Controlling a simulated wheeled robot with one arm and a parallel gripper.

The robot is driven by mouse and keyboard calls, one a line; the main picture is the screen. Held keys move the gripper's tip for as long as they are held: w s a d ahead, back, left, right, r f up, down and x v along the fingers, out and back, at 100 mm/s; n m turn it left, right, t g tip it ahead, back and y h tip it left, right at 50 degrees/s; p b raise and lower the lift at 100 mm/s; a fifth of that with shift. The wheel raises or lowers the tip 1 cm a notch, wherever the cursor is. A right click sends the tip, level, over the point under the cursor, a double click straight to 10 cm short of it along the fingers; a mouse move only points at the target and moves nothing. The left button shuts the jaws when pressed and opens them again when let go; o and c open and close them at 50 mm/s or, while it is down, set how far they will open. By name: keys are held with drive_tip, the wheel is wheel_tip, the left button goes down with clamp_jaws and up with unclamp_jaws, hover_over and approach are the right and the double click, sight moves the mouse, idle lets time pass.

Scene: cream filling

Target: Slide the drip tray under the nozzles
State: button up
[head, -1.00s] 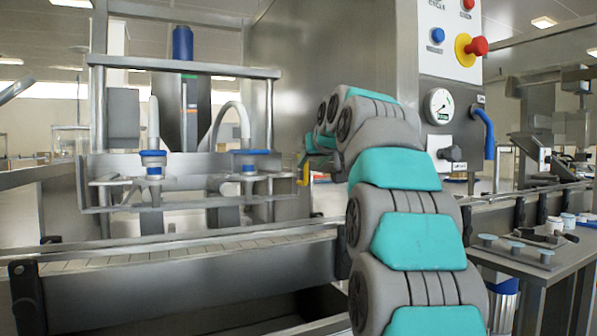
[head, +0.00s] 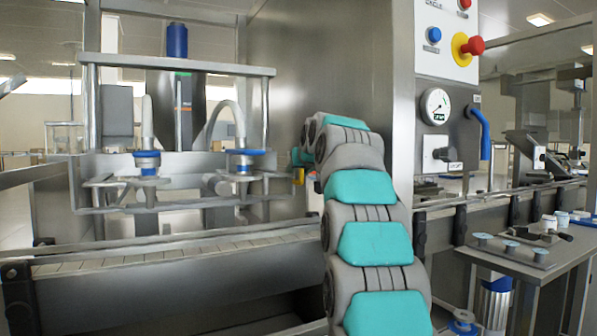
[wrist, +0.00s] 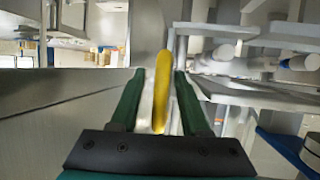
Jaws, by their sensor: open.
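Two nozzles with blue collars, a left one (head: 147,163) and a right one (head: 243,160), hang over the conveyor at the left of the head view. A yellow bar-like handle (wrist: 161,90) stands between my gripper's fingers in the wrist view. A small yellow piece (head: 299,176) also shows left of my arm in the head view. My gripper (wrist: 158,78) is open, its green fingers apart on either side of the yellow handle. Whether they touch it I cannot tell. I cannot make out the drip tray for certain; my arm hides most of the gripper area in the head view.
The conveyor (head: 170,250) runs across below the nozzles. A steel cabinet (head: 350,80) stands behind my arm, with a control panel (head: 447,40) and gauge (head: 435,106). A side table (head: 540,270) with small parts stands at the right.

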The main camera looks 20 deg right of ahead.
clamp_jaws()
